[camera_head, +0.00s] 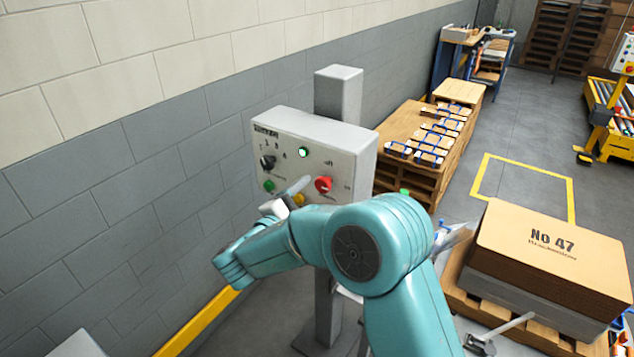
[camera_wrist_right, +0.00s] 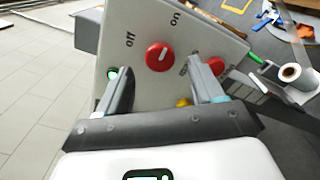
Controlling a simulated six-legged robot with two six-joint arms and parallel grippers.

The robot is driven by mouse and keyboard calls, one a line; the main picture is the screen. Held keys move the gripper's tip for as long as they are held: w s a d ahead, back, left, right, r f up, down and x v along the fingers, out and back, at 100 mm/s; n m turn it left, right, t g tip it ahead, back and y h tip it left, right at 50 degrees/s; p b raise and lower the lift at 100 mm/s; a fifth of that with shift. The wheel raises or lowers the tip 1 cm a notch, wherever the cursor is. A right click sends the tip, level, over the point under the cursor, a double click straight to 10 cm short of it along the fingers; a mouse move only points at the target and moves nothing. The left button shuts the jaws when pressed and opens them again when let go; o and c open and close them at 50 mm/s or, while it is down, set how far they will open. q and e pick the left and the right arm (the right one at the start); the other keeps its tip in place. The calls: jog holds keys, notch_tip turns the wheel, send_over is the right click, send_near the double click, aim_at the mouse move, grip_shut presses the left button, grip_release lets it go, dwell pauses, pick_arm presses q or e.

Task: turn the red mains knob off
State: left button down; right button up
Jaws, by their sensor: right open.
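The red mains knob (camera_head: 324,185) is on the front of a grey control box (camera_head: 310,138) on a post. In the right wrist view the knob (camera_wrist_right: 159,57) lies just beyond and between the fingertips, with "off" printed to its left and "on" to its upper right. I cannot tell clearly which label it points at. My right gripper (camera_wrist_right: 162,75) is open, its two fingers apart on either side of the knob's line. In the head view my right gripper (camera_head: 298,188) is at the box front, partly hidden by my teal arm. My left gripper is not seen.
The box also carries a black selector (camera_head: 267,162), a green button (camera_head: 269,186), a lit green lamp (camera_head: 303,152) and a yellow button (camera_head: 298,199). A block wall stands left. A pallet with a "No 47" carton (camera_head: 540,245) is at right.

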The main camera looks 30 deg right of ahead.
aim_at(321, 187)
jog(key=p+x, duration=0.1)
jog(key=x, duration=0.3)
jog(key=shift+w, duration=0.1)
jog(key=c, duration=1.1)
jog(key=shift+o, duration=0.2)
